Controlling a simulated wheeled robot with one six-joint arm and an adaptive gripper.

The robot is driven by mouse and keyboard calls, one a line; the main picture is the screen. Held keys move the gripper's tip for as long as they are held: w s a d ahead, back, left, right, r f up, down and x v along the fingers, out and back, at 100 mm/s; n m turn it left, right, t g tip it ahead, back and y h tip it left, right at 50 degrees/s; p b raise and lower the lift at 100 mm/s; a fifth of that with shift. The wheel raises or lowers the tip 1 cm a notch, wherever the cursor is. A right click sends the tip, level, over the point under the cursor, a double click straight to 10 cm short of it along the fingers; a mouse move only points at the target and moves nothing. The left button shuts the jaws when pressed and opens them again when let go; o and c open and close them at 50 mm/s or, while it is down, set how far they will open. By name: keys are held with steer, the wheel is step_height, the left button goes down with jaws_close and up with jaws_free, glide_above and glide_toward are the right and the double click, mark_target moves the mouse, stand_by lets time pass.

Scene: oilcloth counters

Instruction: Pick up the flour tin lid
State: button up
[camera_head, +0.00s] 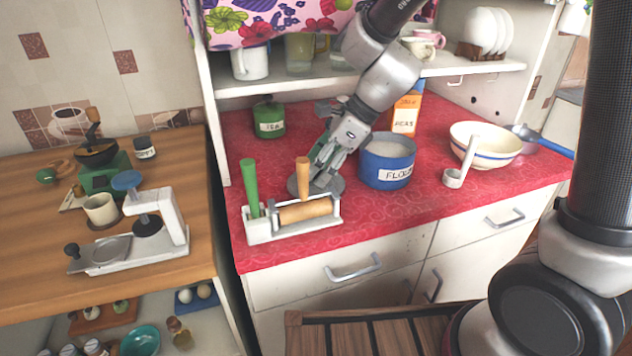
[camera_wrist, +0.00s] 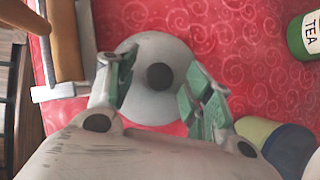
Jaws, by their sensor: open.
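The flour tin lid (camera_wrist: 152,101) is a round grey disc with a dark knob (camera_wrist: 160,76), lying flat on the red counter. In the head view the lid (camera_head: 334,185) is partly hidden behind my gripper (camera_head: 322,168). In the wrist view my gripper (camera_wrist: 160,78) is open and empty, with one green-grey finger on each side of the knob. I cannot tell how high the fingertips are above the lid. The blue flour tin (camera_head: 386,172) stands uncovered just right of my gripper. Part of it shows at the lower right in the wrist view (camera_wrist: 289,150).
A white rack (camera_head: 290,228) with a green-handled tool and a wooden rolling pin is close in front of the lid. A green tea tin (camera_head: 269,118) and an orange box (camera_head: 404,116) stand behind. A striped bowl (camera_head: 486,146) and ladle (camera_head: 454,178) are to the right.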

steer(key=c, duration=1.1)
steer(key=shift+s+r, duration=0.1)
